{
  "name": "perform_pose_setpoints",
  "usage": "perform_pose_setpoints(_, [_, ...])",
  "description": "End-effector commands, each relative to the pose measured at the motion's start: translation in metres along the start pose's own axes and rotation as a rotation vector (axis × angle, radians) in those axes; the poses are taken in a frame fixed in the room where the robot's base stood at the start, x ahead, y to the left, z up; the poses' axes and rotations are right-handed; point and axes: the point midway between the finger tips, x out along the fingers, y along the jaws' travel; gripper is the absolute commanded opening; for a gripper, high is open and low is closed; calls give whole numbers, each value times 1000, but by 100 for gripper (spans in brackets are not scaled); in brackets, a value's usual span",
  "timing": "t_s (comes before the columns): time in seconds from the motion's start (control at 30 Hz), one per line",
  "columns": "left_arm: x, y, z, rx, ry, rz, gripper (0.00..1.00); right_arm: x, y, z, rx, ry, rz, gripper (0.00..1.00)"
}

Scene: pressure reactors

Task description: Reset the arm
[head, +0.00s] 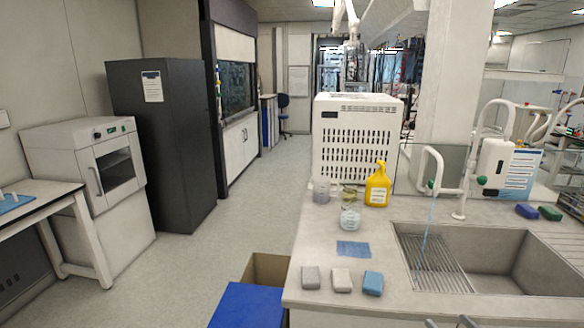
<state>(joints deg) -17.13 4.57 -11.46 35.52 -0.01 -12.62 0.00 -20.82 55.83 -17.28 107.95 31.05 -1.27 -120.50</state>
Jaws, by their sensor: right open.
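Only the two fingertips of my right gripper (449,323) show, at the bottom edge of the head view. They are spread apart with nothing seen between them. They appear in front of the sink cabinet, below the counter's front edge. The rest of my right arm is out of the picture. My left arm and left gripper are not in view.
The counter (325,245) holds a sink (505,255), a yellow bottle (377,187), glassware (349,217), a blue cloth (353,249) and small blocks (341,281). A blue box (245,306) stands left of it. The aisle floor (205,255) is clear.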

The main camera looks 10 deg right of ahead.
Motion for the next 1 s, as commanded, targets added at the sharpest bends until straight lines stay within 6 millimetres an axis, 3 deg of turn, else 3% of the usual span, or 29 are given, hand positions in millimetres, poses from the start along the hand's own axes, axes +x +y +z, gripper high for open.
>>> perform_pose_setpoints(0.17, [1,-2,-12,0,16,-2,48,1,-9,-12,171,36,-20,98])
perform_pose_setpoints(0.33, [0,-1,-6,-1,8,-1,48,-8,-41,-40,394,92,-103,98])
perform_pose_setpoints(0.43, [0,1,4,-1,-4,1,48,-18,-68,-72,579,129,-196,98])
perform_pose_setpoints(0.57, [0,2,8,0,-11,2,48,-45,-114,-141,916,162,-404,98])
perform_pose_setpoints(0.73, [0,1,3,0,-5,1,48,-108,-152,-248,1359,126,-742,98])
perform_pose_setpoints(0.87, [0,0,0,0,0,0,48,-169,-155,-328,1631,55,-1006,98])
perform_pose_setpoints(1.0, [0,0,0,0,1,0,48,-239,-132,-408,1850,-38,-1287,98])
